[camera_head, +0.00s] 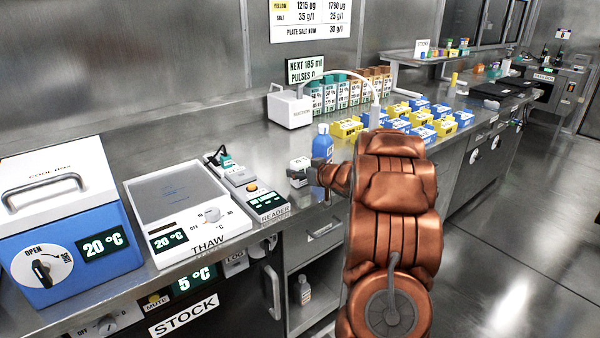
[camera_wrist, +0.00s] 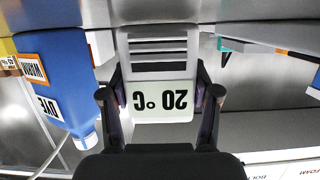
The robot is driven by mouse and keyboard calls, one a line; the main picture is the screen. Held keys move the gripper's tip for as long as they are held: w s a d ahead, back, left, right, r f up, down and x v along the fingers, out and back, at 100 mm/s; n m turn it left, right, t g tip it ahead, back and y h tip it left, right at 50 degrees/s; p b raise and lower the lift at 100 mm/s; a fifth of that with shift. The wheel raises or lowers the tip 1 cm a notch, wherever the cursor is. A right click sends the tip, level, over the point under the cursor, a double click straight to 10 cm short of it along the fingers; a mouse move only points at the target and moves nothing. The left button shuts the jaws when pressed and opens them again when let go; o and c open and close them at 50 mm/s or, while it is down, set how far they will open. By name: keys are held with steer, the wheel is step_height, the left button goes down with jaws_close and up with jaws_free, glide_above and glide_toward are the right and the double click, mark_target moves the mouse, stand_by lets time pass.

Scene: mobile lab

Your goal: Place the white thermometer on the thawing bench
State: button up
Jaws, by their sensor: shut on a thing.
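The white thermometer (camera_wrist: 160,98) shows a "20 °C" readout, upside down in the wrist view, and has dark slots above it. My gripper (camera_wrist: 160,103) is shut on it, one finger on each side. In the head view the thermometer (camera_head: 299,170) shows as a small pale block at the end of my arm, over the bench's front edge; my fingers are mostly hidden there. The thawing bench (camera_head: 178,190) is the flat white unit marked "THAW", with a grey top plate, a dial and a 20 °C display. It stands to the left of my gripper, its plate bare.
A reader (camera_head: 266,205) stands between the thawing bench and my gripper. A blue bottle (camera_head: 322,146) stands close beside my gripper, also in the wrist view (camera_wrist: 55,85). A blue cool box (camera_head: 75,235) is at far left. Yellow and blue racks (camera_head: 400,122) stand to the right.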

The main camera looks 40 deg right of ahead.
steer(key=shift+f, duration=0.2)
steer(key=o, duration=1.3)
steer(key=shift+r, duration=0.1)
steer(key=shift+s+r, duration=0.1)
steer(key=shift+r, duration=0.05)
steer(key=v, duration=1)
steer(key=shift+s+r+p, duration=0.15)
steer(key=shift+s+p, duration=0.05)
steer(key=shift+p, duration=0.2)
steer(key=shift+s+a+r, duration=0.1)
steer(key=shift+s, duration=0.55)
steer(key=shift+w, duration=0.1)
